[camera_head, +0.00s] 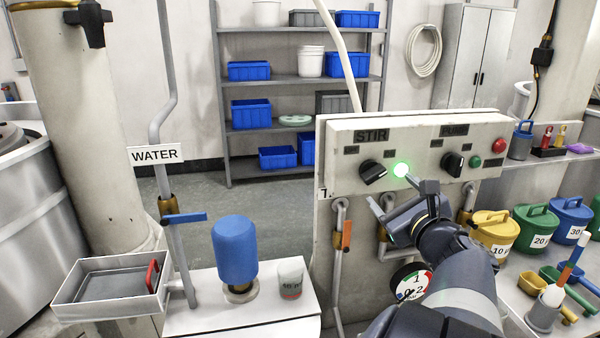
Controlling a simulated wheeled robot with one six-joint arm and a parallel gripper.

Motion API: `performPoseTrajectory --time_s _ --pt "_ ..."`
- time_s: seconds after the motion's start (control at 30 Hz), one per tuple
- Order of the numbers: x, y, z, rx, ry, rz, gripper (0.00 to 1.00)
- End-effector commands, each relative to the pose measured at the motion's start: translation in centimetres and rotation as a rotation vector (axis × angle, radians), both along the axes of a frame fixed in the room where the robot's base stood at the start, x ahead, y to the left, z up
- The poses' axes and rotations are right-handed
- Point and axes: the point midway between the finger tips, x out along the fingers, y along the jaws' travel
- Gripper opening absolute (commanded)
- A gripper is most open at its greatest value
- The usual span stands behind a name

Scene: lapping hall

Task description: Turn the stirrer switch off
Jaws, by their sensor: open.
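The stirrer switch (373,172) is a black rotary knob on the pale control panel, under the STIR label (371,136). Its pale pointer mark sits at a tilt, pointing right and downward. A green lamp (401,169) glows just right of it. My gripper (402,197) is open and empty in front of the panel, below and right of the knob. It does not appear to touch the knob. Its fingers partly cover the panel's lower edge.
A second black knob (453,164) sits right of the lamp, with green and red buttons (499,146) beyond. An orange-handled valve (346,235) and a gauge (411,284) are below the panel. Lidded colored tubs (495,230) stand at right. A blue bottle (235,254) stands on the left bench.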

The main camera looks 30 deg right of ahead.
Motion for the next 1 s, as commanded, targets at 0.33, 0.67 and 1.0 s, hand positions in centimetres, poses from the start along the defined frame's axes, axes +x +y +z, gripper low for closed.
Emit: performPoseTrajectory --time_s 0.33,0.67,1.0 --pt "6.3 -1.3 0.0 0.001 0.003 0.006 0.73" --pt "8.7 -2.0 0.0 -0.002 0.003 0.002 0.73" --pt "8.7 -2.0 -0.1 -0.003 0.003 0.002 0.66"
